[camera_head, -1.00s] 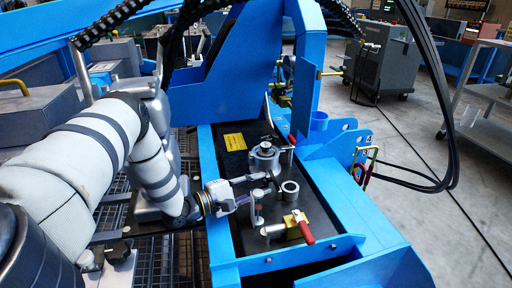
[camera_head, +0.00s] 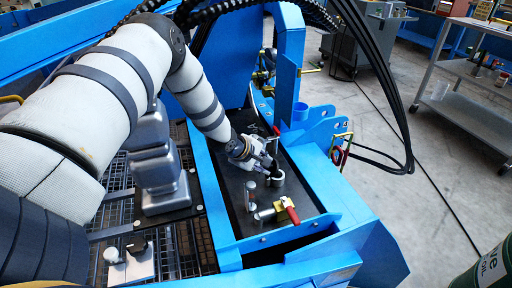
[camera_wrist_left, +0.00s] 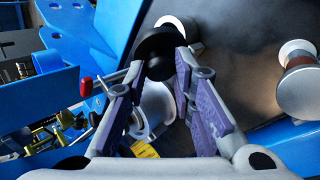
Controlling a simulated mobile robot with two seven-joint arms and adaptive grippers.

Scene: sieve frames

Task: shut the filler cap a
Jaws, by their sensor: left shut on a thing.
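My left gripper (camera_head: 268,164) reaches in from the left over the black panel; its fingers show with purple pads in the left wrist view (camera_wrist_left: 160,72). It is shut on a dark round piece (camera_wrist_left: 158,48), which I take to be filler cap a. A bright metal ring-shaped neck (camera_head: 277,178) stands close beside the fingertips; in the wrist view the neck (camera_wrist_left: 187,32) is partly hidden behind the dark cap. I cannot tell whether the cap touches the neck. My right gripper is not in view.
A metal post with a pale disc (camera_head: 250,190) stands left of the neck. Another metal cylinder (camera_wrist_left: 155,103) lies beyond the fingers. Blue frame walls (camera_head: 325,180) border the panel.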

